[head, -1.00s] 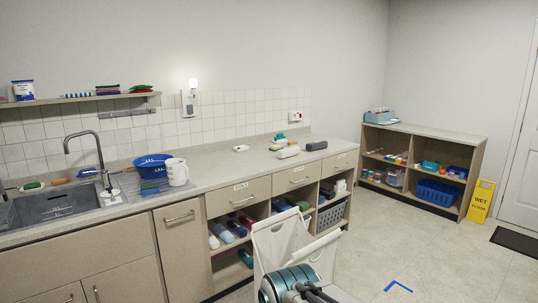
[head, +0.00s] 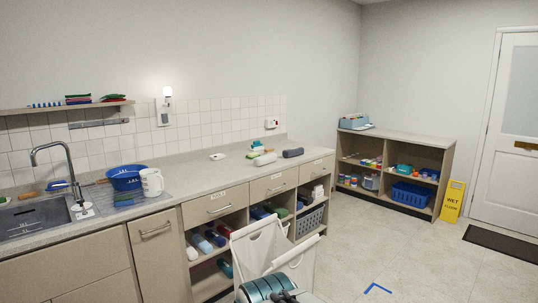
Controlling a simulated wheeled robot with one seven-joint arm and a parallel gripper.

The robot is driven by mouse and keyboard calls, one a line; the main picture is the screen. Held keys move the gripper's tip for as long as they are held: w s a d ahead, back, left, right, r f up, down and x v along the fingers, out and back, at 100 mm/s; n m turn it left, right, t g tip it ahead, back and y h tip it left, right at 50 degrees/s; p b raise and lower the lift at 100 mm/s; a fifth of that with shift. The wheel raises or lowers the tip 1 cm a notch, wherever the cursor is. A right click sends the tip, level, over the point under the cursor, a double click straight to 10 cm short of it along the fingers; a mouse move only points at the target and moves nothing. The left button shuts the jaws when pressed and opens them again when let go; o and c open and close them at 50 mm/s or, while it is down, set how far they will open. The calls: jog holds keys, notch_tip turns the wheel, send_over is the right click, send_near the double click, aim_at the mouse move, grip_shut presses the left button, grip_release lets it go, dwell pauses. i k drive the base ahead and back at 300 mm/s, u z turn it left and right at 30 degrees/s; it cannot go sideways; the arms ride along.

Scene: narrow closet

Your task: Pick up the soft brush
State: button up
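I cannot tell for sure which thing is the soft brush. On the counter's right part lie a white and green thing (head: 264,159), a dark grey block-like thing (head: 293,152) and a small white thing (head: 217,156).
A blue bowl (head: 125,178) and white jug (head: 152,182) stand by the sink. A yellow wet-floor sign (head: 452,202) is at right; the middle floor is clear.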

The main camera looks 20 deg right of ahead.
aim_at(268, 150)
jog(key=z, duration=0.4)
jog(key=i, duration=0.4)
jog(key=z, duration=1.45)
jog(key=i, duration=1.1)
jog(key=z, duration=0.6)
jog(key=i, duration=1.5)
jog(key=u, duration=1.05)
jog(key=i, duration=0.85)
jog(key=u, duration=1.3)
jog(key=i, duration=0.25)
jog(key=u, duration=0.2)
